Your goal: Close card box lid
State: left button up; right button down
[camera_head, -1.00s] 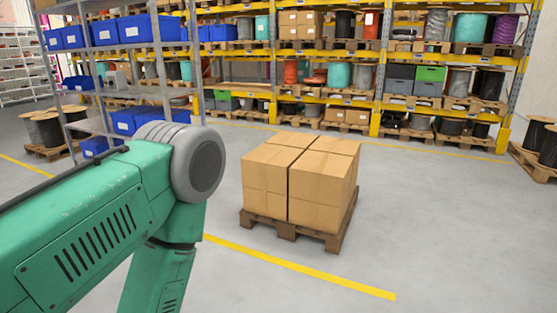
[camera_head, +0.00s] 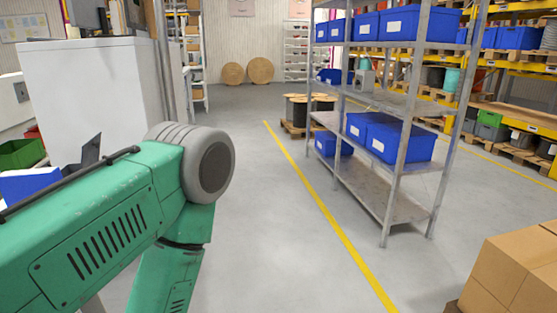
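Closed brown cardboard boxes (camera_head: 505,268) stand stacked together at the lower right, cut off by the picture edge, with a sliver of the pallet (camera_head: 452,307) under them. I see no open lid on the parts that show. I cannot tell whether any of these is the task's box. My green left arm reaches in from the left and bends down at a grey joint. My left gripper is out of view below the picture. My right gripper is out of view.
A grey metal shelf (camera_head: 408,205) with blue bins (camera_head: 400,140) stands right of centre. A white cabinet (camera_head: 95,95) stands at the left, with a green bin (camera_head: 22,153) beside it. The floor between them is clear, crossed by a yellow line (camera_head: 325,210).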

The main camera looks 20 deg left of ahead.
aim_at(89, 155)
jog(key=i+u, duration=0.2)
jog(key=u, duration=0.2)
jog(key=i+u, duration=0.15)
jog(key=u, duration=0.3)
jog(key=i+l+u, duration=0.15)
jog(key=u, duration=0.25)
jog(key=i+l+u, duration=0.15)
jog(key=u, duration=0.65)
jog(key=i+l+u, duration=0.1)
jog(key=u, duration=0.25)
jog(key=l+u, duration=0.1)
jog(key=u, duration=0.3)
jog(key=i+l+u, duration=0.1)
jog(key=u, duration=0.25)
